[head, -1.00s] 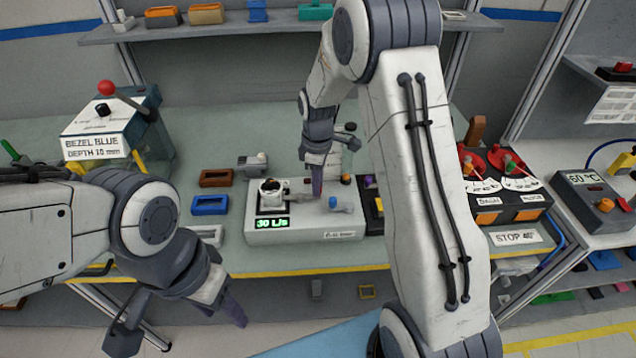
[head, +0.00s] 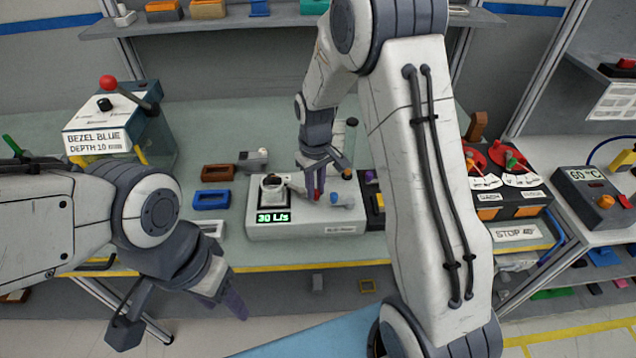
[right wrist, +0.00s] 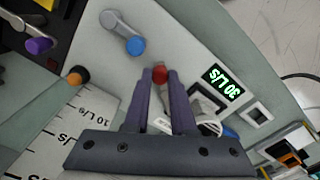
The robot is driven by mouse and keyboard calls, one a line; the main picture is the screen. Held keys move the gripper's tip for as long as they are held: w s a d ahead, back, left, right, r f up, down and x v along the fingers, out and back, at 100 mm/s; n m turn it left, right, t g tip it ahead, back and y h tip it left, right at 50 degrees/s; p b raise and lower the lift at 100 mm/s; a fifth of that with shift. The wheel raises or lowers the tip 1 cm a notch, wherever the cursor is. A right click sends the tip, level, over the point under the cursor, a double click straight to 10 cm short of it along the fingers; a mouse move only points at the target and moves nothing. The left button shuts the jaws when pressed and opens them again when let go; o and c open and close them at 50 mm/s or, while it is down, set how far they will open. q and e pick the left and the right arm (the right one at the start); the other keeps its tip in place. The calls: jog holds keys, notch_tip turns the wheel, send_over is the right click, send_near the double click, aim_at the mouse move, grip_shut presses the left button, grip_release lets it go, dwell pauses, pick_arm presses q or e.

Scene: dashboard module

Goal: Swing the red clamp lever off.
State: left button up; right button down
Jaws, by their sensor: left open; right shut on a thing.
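The red clamp lever's red tip (right wrist: 160,75) shows between my right gripper's fingertips in the right wrist view. Its pale arm runs back between the fingers and is partly hidden. My right gripper (right wrist: 160,80) is shut on the lever. In the head view my right gripper (head: 315,192) points down over the grey module (head: 300,218), beside the white round cup-like part (head: 271,188). The module's green display (head: 273,217) reads 30 L/s. My left gripper (head: 228,300) is open and empty, in front of the table edge at lower left.
A blue-knobbed lever (right wrist: 135,45) stands close beside the gripped one. An orange knob (right wrist: 75,77) and a purple knob (right wrist: 38,45) are further off. Brown (head: 218,172) and blue (head: 211,199) trays lie left of the module. The table behind is mostly clear.

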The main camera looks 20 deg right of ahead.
aim_at(302, 209)
jog(key=m, duration=0.1)
jog(key=a+m, duration=0.1)
jog(key=m, duration=0.1)
jog(key=a+m, duration=0.1)
jog(key=m, duration=0.1)
jog(key=shift+s, duration=0.4)
jog(key=shift+w+a+m+p, duration=0.15)
jog(key=shift+a+m, duration=0.3)
jog(key=shift+m, duration=0.75)
jog(key=shift+a+m+p, duration=0.25)
jog(key=shift+a+m, duration=0.15)
jog(key=shift+m, duration=0.8)
jog(key=c, duration=0.7)
grip_release()
jog(key=shift+c, duration=0.2)
jog(key=shift+r, duration=0.15)
notch_tip(302, 209, up, 10)
jog(key=b, duration=0.1)
jog(key=shift+r+b, duration=0.15)
jog(key=shift+b, duration=0.15)
jog(key=shift+a, duration=0.1)
